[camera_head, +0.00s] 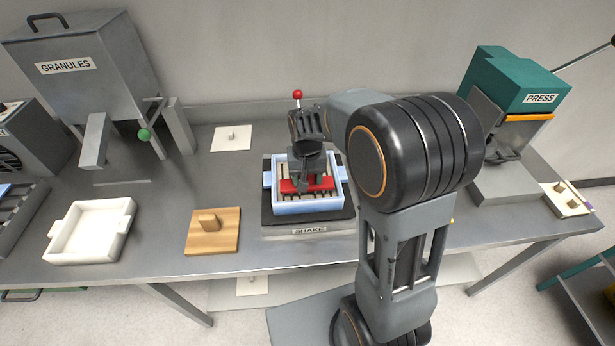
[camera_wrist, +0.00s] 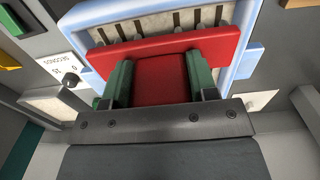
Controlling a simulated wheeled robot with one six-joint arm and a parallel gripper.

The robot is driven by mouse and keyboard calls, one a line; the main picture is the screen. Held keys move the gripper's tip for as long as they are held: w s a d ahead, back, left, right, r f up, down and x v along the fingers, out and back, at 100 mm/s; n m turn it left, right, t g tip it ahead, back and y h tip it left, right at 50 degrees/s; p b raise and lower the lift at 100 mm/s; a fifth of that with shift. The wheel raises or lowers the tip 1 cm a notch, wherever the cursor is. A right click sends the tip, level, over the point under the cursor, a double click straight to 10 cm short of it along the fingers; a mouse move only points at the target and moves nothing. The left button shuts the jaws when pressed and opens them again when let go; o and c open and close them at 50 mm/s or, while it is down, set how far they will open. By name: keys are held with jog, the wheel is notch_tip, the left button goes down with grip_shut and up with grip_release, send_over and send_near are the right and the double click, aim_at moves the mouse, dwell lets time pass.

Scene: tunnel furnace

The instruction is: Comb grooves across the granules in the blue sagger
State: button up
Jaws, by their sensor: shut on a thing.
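The blue sagger (camera_head: 308,207) sits on the dark plate of the shaker (camera_head: 308,231) at the middle of the bench. Its pale blue rim also shows in the wrist view (camera_wrist: 108,14). My gripper (camera_head: 308,183) is over the sagger, pointing down. Its green-padded fingers are shut on a red comb (camera_wrist: 215,45), which spans most of the sagger's width. The comb also shows as a red bar inside the sagger in the head view (camera_head: 288,187). Dark stripes and pale ridges show beyond the comb in the wrist view. Whether its teeth touch the granules is hidden.
A white empty sagger (camera_head: 92,231) and a wooden board with a handle (camera_head: 213,231) stand to the left. The granules hopper (camera_head: 85,75) is at back left, the green press (camera_head: 518,85) at right. A red-knobbed lever (camera_head: 297,95) rises behind my gripper.

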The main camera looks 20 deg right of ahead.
jog(key=shift+r+p, duration=2.55)
jog(key=shift+r, duration=1.05)
jog(key=w+d+f+m+b, duration=0.1)
jog(key=w+f, duration=0.1)
jog(key=w, duration=0.4)
jog(key=shift+w+d, duration=0.35)
